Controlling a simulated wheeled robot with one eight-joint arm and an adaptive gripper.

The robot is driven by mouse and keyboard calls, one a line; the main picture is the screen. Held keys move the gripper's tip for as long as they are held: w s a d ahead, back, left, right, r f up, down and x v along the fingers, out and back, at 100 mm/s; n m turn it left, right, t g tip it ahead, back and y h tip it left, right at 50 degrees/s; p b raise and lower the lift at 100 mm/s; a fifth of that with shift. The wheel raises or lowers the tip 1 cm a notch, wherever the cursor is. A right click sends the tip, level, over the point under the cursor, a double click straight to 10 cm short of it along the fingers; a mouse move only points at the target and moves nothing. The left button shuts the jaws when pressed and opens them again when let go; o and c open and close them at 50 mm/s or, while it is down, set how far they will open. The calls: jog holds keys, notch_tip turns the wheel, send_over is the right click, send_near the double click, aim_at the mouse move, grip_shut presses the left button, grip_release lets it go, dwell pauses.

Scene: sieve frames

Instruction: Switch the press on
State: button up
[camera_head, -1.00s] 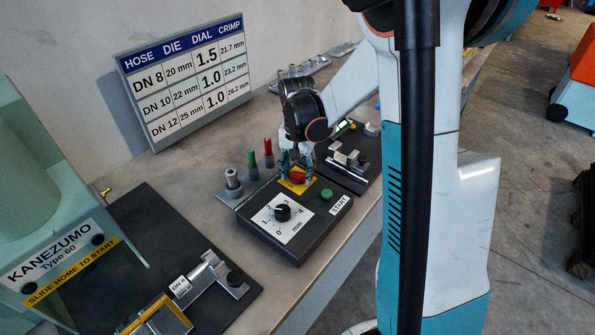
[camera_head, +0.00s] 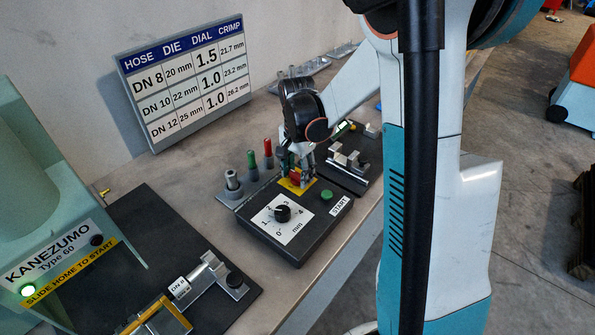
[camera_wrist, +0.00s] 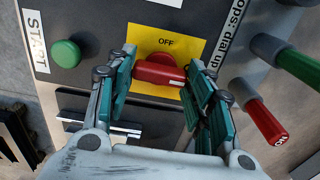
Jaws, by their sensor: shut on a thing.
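The press (camera_head: 40,250), pale green and labelled KANEZUMO Type 60, stands at the left in the head view. A round lamp (camera_head: 28,289) on its front glows green. The red rotary switch (camera_head: 295,177) sits on a yellow plate of the dark control box (camera_head: 309,226). In the wrist view the red handle (camera_wrist: 158,74) lies crosswise, its white mark toward the right, below the word OFF. My gripper (camera_head: 297,165) is shut on this handle; its teal fingers (camera_wrist: 158,92) stand at both ends of it. Fingers partly hide the switch in the head view.
A black dial (camera_head: 282,212) and a green START button (camera_head: 327,194) are on the same box. Several coloured pegs (camera_head: 252,164) stand close at its left. A metal fixture (camera_head: 347,160) lies to its right. A settings board (camera_head: 187,80) stands behind.

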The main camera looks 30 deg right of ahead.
aim_at(297, 173)
jog(key=o, duration=1.1)
jog(key=shift+c, duration=0.2)
jog(key=shift+r, duration=0.1)
notch_tip(297, 173, up, 12)
jog(key=shift+a, duration=0.1)
